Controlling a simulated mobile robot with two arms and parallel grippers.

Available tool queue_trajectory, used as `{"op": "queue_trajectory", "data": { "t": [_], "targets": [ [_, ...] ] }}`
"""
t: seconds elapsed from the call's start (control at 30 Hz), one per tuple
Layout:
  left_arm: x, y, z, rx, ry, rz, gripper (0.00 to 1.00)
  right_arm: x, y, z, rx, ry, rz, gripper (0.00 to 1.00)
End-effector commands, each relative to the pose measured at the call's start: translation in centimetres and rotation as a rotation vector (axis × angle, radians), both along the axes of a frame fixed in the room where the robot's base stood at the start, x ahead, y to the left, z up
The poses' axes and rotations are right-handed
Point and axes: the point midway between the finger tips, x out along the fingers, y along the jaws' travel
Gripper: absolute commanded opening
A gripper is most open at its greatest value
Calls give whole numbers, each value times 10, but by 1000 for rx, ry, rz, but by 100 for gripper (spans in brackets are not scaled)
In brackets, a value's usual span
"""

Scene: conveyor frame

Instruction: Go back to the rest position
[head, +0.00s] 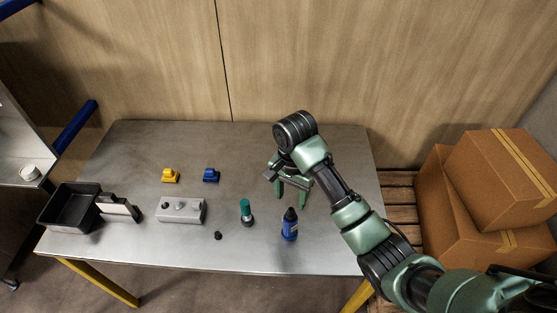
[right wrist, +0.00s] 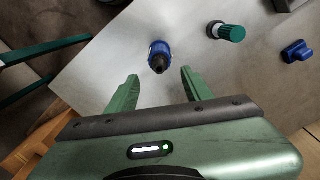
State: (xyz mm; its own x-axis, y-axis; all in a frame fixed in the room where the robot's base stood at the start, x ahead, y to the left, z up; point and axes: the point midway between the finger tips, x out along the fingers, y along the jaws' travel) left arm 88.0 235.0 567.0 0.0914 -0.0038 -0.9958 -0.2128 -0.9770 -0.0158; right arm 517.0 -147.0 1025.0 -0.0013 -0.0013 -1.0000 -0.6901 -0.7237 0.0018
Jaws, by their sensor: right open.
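My right gripper (head: 291,198) is open and empty, pointing down above the right part of the metal table (head: 130,160). In the right wrist view its two green fingers (right wrist: 160,82) stand apart with nothing between them. A blue bottle with a black tip (head: 289,228) stands upright near the fingers, apart from them; it also shows in the right wrist view (right wrist: 159,58) beyond the fingertips. My left gripper does not show in the head view.
A green-topped cylinder (head: 246,211), small black knob (head: 218,235), grey block (head: 180,217), yellow piece (head: 170,176) and blue piece (head: 211,175) are on the table. A black bin (head: 64,222) stands at left. Cardboard boxes (head: 443,218) are at right. The table's back left is clear.

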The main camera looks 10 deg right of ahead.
Motion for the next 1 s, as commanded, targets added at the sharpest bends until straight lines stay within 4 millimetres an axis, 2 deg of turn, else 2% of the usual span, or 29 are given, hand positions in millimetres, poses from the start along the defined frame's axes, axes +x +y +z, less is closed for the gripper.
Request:
{"op": "queue_trajectory", "data": {
  "t": [0.17,0.27,0.37,0.53,0.6,0.7,1.0],
  "targets": [
    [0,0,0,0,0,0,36,-2,0,0,2,1,5,51],
    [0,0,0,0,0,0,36,-14,1,-11,14,-8,51,51],
    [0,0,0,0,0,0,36,-41,2,-32,39,-38,156,51],
    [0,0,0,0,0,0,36,-109,-6,-62,58,-133,407,51],
    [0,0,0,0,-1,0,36,-134,-12,-65,47,-171,498,51],
    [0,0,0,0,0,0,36,-161,-21,-64,24,-211,597,51],
    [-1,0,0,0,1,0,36,-214,-43,-50,-55,-272,796,51]
  ]
}}
